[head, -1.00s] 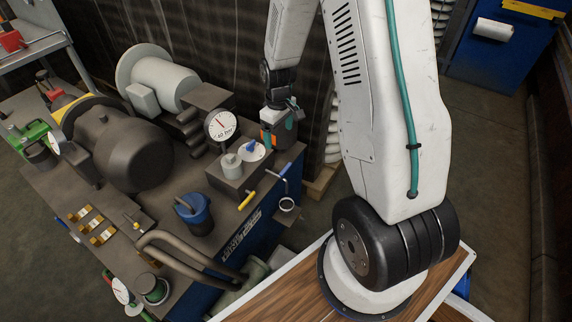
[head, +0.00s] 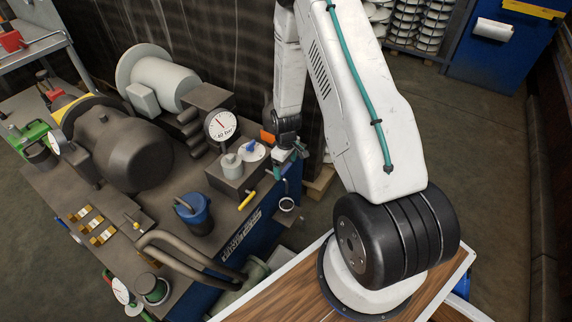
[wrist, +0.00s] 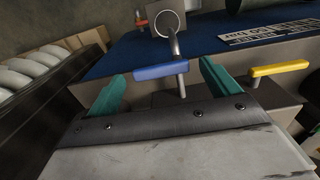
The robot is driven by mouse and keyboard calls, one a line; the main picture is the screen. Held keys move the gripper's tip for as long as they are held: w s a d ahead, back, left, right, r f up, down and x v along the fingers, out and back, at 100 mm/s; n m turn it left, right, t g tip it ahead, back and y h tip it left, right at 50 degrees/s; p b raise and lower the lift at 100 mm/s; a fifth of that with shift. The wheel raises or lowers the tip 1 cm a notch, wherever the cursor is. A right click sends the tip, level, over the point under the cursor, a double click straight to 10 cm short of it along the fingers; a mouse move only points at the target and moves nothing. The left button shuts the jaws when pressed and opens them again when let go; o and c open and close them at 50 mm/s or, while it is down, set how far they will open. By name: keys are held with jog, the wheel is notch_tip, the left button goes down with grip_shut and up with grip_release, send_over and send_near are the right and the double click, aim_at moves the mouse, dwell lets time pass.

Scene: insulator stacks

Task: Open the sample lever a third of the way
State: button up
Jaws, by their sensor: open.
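A blue-handled lever (wrist: 160,71) shows in the wrist view, on a grey stem by a bent metal pipe. It looks like the sample lever, but no label on it is readable. My gripper (wrist: 163,78) is open, with one teal finger on each side of the blue handle. I see no clear contact. In the head view my gripper (head: 289,155) is at the bench's right corner and mostly hides the blue handle. A yellow-handled lever (wrist: 279,69) is to the right in the wrist view, and it also shows in the head view (head: 247,200).
A pressure gauge (head: 221,126), a blue pot (head: 193,214) and a large dark motor (head: 133,152) crowd the bench top (head: 150,201). The floor at right (head: 480,200) is clear.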

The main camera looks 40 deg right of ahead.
jog(key=c, duration=1)
jog(key=m, duration=0.2)
jog(key=s+m, duration=0.1)
jog(key=m, duration=0.2)
jog(key=shift+d, duration=0.1)
jog(key=o, duration=1)
notch_tip(320, 180, up, 8)
jog(key=shift+f, duration=0.15)
